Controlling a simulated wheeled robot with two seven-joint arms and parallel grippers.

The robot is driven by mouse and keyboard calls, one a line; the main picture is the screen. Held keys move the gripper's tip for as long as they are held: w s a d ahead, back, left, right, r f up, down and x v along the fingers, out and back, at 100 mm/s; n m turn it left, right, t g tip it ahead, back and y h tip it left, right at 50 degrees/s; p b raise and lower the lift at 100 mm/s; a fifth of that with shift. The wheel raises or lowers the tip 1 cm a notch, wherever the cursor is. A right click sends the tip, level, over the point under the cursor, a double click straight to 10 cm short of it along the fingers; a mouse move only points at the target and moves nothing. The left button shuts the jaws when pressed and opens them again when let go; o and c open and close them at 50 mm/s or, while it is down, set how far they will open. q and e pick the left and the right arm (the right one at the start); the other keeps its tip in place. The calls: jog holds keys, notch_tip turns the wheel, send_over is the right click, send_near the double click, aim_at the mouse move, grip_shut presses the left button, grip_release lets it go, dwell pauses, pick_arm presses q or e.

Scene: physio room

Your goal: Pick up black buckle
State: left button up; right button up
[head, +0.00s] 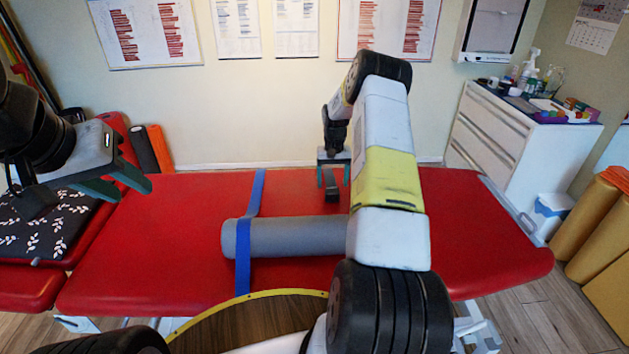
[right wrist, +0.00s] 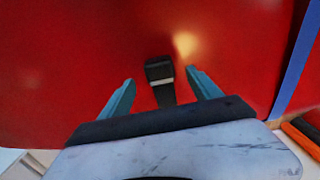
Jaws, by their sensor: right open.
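The black buckle (head: 331,186) lies on the red treatment table (head: 160,240), behind the grey roll. In the right wrist view the buckle (right wrist: 159,71) is a dark block with a pale band and a dark lower part. My right gripper (head: 333,182) is open above the table at the buckle. In the right wrist view its two teal fingertips (right wrist: 160,76) stand either side of the buckle, with red showing in the gaps. I cannot tell the exact height above it. My left gripper (head: 132,192) is open and empty at the left, far from the buckle.
A grey roll (head: 290,237) lies across the table under a blue strap (head: 243,262). My right arm hides the roll's right end. A black patterned cushion (head: 50,225) lies at the left. A white drawer cabinet (head: 490,135) stands at the right. The table's right part is clear.

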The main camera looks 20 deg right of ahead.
aim_at(332, 190)
notch_tip(332, 190, down, 5)
jog(key=shift+r, duration=0.1)
jog(key=c, duration=1.5)
jog(key=shift+c, duration=0.2)
jog(key=shift+w, duration=0.1)
